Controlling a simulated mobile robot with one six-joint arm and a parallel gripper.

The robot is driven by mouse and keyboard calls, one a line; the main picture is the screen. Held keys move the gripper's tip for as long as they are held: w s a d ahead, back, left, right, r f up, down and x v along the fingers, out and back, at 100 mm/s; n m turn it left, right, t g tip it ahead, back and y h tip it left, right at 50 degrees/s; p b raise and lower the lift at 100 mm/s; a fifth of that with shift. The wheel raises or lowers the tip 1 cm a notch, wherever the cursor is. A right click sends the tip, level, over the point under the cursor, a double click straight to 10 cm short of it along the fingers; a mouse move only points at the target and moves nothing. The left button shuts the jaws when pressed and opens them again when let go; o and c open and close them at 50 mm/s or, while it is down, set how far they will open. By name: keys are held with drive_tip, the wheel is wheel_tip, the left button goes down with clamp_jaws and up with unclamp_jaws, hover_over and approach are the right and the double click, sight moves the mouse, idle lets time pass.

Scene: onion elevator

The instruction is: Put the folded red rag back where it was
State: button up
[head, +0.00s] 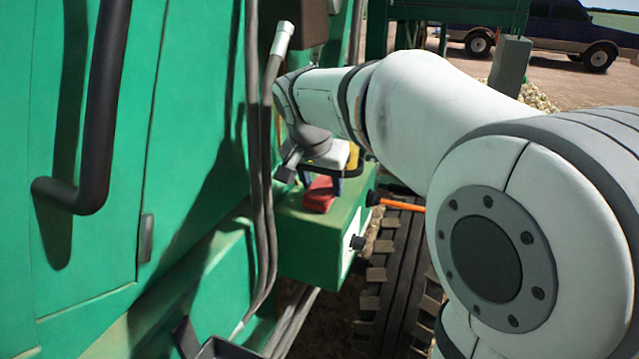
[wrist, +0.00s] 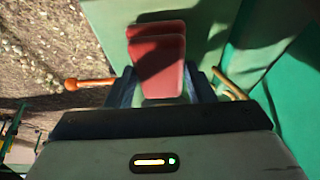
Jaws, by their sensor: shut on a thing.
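The folded red rag (head: 321,194) is at the top of a green box (head: 312,240) on the side of the green machine. My gripper (head: 322,183) points down over the box and is shut on the rag. In the wrist view the rag (wrist: 160,62) lies between the two blue fingers of my gripper (wrist: 165,88), with its far end sticking out past them. Whether the rag's underside touches the box top, I cannot tell for sure.
An orange-handled rod (head: 400,204) sticks out from the box's right side. Dark hoses (head: 268,180) hang left of the box, and a black grab handle (head: 95,120) is on the green panel. A large tyre (head: 395,280) stands below right.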

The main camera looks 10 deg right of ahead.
drive_tip(key=shift+f, duration=0.35)
drive_tip(key=o, duration=0.9)
drive_tip(key=v, duration=1.1)
drive_tip(key=s+d+f+n+y, duration=0.1)
drive_tip(key=s+f+n, duration=0.1)
drive_tip(key=s+f, duration=0.3)
drive_tip(key=s+f+n, duration=0.2)
drive_tip(key=s+f, duration=0.4)
drive_tip(key=f, duration=0.3)
drive_tip(key=s+d+f+n+y, duration=0.1)
drive_tip(key=s+f+n, duration=0.2)
drive_tip(key=s+f, duration=0.3)
drive_tip(key=shift+s+d+f+g+y+b, duration=0.3)
drive_tip(key=shift+d+f+g, duration=0.1)
drive_tip(key=shift+f, duration=0.1)
